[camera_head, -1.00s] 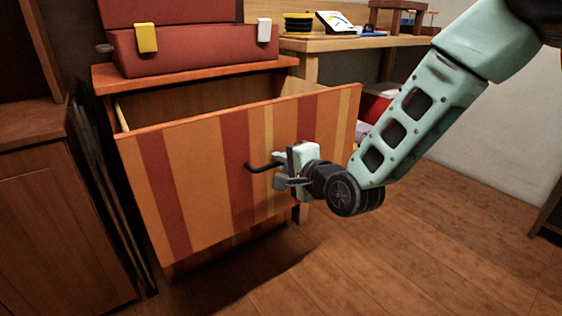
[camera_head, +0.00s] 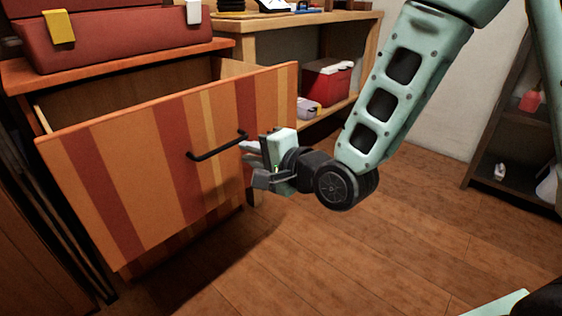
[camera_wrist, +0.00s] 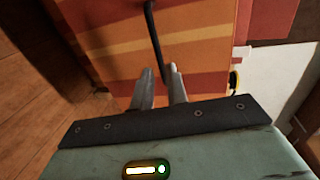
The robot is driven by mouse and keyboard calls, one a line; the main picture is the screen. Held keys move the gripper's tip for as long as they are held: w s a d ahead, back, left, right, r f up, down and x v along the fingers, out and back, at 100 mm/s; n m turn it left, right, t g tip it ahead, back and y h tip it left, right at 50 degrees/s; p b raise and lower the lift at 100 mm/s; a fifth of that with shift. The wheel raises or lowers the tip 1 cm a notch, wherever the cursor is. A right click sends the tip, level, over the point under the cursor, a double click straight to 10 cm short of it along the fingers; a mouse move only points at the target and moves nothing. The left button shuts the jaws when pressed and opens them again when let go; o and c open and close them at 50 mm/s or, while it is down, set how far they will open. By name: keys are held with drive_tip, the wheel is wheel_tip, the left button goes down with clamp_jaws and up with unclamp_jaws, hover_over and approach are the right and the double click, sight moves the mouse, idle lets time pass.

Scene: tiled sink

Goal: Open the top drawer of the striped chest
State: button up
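The striped chest's top drawer (camera_head: 150,160) stands pulled well out, its orange, red and yellow front facing me and its inside visible behind. Its black bar handle (camera_head: 217,146) is fully visible in the head view. My gripper (camera_head: 251,163) is just right of and slightly below the handle's right end. In the wrist view, the two grey fingers (camera_wrist: 160,88) are apart with a narrow gap, and the handle (camera_wrist: 154,38) runs toward that gap. Nothing appears clamped between them; whether a finger touches the handle is unclear.
A red toolbox (camera_head: 118,30) with yellow and white latches sits on the chest top. A wooden desk (camera_head: 290,22) stands behind, with a red box (camera_head: 327,80) below. A dark shelf (camera_head: 510,120) is at right. The wooden floor (camera_head: 370,255) in front is clear.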

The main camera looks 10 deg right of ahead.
drive_tip(key=b+v, duration=0.8)
drive_tip(key=b, duration=0.6)
drive_tip(key=shift+f, duration=0.2)
drive_tip(key=s+d+f+n+g+h+p, duration=0.1)
drive_tip(key=s+n+g+h+p, duration=0.3)
drive_tip(key=s+n+g+p, duration=0.5)
drive_tip(key=s+d+f+n+g+h+p, duration=0.2)
drive_tip(key=s+n+g+h+p, duration=0.2)
drive_tip(key=s+n+p, duration=0.55)
wheel_tip(320, 180, up, 37)
drive_tip(key=s+p, duration=0.1)
drive_tip(key=p, duration=3.4)
